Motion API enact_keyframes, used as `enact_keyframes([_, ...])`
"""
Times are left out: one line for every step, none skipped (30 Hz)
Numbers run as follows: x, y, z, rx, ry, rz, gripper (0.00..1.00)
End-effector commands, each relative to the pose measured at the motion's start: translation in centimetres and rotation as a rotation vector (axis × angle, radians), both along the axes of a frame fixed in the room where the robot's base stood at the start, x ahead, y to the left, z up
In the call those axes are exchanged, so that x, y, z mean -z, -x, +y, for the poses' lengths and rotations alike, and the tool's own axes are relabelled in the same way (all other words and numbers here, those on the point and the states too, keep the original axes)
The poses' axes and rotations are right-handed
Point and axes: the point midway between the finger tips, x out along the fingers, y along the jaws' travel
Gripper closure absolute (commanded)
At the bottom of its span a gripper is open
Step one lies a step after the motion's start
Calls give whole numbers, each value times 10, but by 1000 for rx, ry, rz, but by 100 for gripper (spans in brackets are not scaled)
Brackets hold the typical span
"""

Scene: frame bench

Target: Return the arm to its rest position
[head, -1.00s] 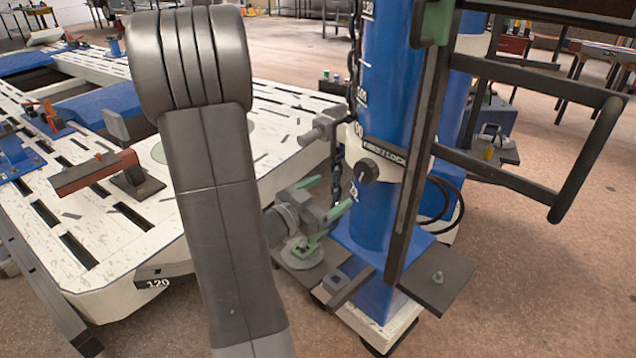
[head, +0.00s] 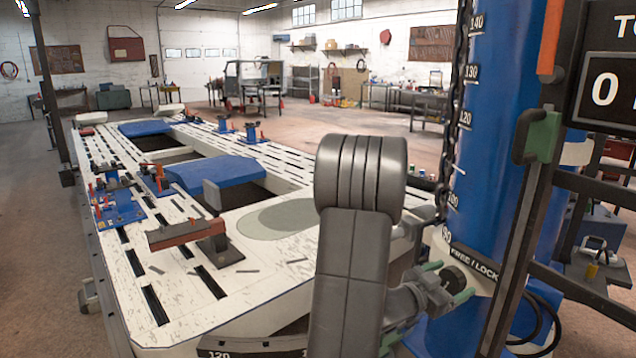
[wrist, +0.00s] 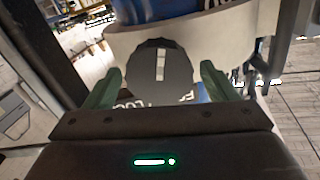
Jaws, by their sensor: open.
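My gripper (head: 447,281) is open, its two green fingers pointing at the black knob (head: 456,276) on the blue tower. The knob sits beside the FREE / LOCK label. In the wrist view the knob (wrist: 160,75), with a pale stripe, shows between the spread fingers of my gripper (wrist: 160,86). I cannot tell whether the fingers touch it. My grey arm (head: 350,250) is bent, its rounded joint upright in front of the bench, and it hides part of the bench corner.
The blue tower (head: 490,120) carries a scale and a hanging chain (head: 452,110). A dark upright post (head: 520,220) stands right of the knob. The white slotted bench (head: 270,300) fills the left, with a red-topped clamp (head: 175,233). Open floor (head: 35,240) lies left of the bench.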

Motion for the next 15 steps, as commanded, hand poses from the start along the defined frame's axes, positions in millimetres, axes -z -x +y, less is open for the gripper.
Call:
enact_keyframes([0,-1,-3,1,0,0,21])
enact_keyframes([0,-2,-4,1,0,0,21])
enact_keyframes([0,-2,-4,1,0,0,21])
enact_keyframes([0,-2,-5,1,0,0,21])
enact_keyframes([0,-2,-5,1,0,0,21])
enact_keyframes([0,-2,-5,0,0,0,21])
enact_keyframes([0,-2,-5,0,0,0,21])
enact_keyframes([0,-2,-5,0,0,0,21])
enact_keyframes([0,-2,-5,0,0,0,21])
enact_keyframes([0,-2,-4,0,0,0,21])
enact_keyframes([0,-2,-4,0,0,0,21])
enact_keyframes([0,-2,-4,0,0,0,21])
enact_keyframes([0,-2,-4,0,0,0,21])
enact_keyframes([0,-2,-3,0,0,0,21])
enact_keyframes([0,-1,-1,-1,0,0,21])
